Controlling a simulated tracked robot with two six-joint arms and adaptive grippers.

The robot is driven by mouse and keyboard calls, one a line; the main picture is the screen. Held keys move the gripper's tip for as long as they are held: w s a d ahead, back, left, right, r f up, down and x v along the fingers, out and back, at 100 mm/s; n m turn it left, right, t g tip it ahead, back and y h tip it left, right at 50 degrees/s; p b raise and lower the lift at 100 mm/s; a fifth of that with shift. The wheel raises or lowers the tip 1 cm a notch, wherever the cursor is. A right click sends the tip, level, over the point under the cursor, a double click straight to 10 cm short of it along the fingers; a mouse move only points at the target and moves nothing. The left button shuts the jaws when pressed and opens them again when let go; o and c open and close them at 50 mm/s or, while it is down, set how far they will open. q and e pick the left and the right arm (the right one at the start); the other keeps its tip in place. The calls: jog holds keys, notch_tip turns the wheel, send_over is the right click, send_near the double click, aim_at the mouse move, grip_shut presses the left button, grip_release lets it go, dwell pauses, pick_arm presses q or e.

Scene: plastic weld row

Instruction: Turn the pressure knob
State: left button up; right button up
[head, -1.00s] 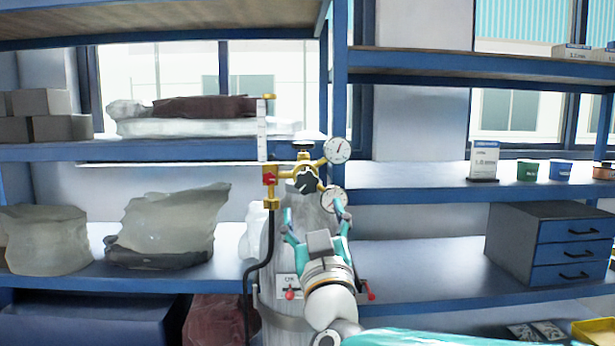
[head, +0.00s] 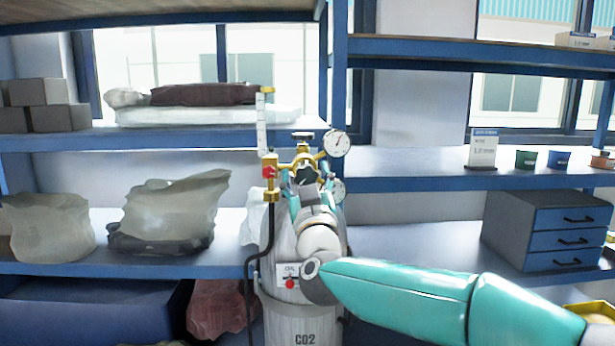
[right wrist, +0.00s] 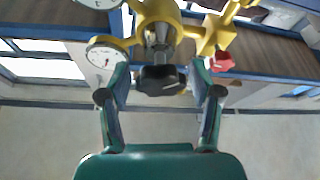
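The black pressure knob (head: 305,175) sits on the front of the brass regulator (head: 290,161) on top of the grey CO2 cylinder (head: 302,306). In the right wrist view the knob (right wrist: 162,80) lies between the fingertips, with a gap visible on each side. My right gripper (right wrist: 160,82) is open, its two teal fingers spread on either side of the knob. In the head view my right gripper (head: 308,186) covers the knob's lower part and part of the lower gauge (head: 338,188). My left gripper is not in view.
An upper gauge (head: 337,144), a red knob (head: 269,172) and a clear flow tube (head: 261,125) surround the regulator. A black hose (head: 249,290) runs down the cylinder's left side. Shelves with bags (head: 170,215) and a drawer unit (head: 552,232) stand behind.

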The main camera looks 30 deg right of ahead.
jog(key=c, duration=0.8)
jog(key=shift+d, duration=0.1)
jog(key=shift+m, duration=0.3)
jog(key=shift+c, duration=0.2)
